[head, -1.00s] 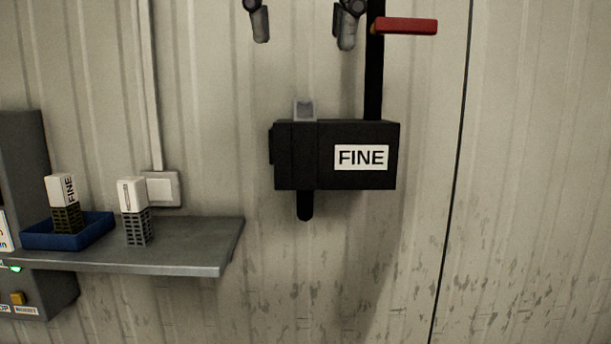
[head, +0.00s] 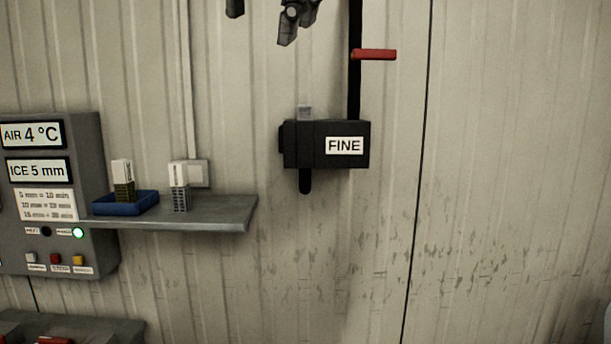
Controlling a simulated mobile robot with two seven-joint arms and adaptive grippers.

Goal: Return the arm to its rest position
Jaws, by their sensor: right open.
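My right gripper (head: 262,24) shows only in part at the top edge of the head view. Its two dark fingers hang apart with nothing between them. The rest of it and its arm are cut off by the frame's top. It appears above and left of the black box marked FINE (head: 345,146), and clear of it in the picture. A grey piece (head: 305,113) stands up from the top of that box. My left gripper is not in view.
A red handle (head: 375,54) sticks out from the black upright bar (head: 355,90) above the box. A grey shelf (head: 225,216) holds a blue tray (head: 125,208) with one white-topped block; another block (head: 179,187) stands beside it. A control panel (head: 88,150) is at left.

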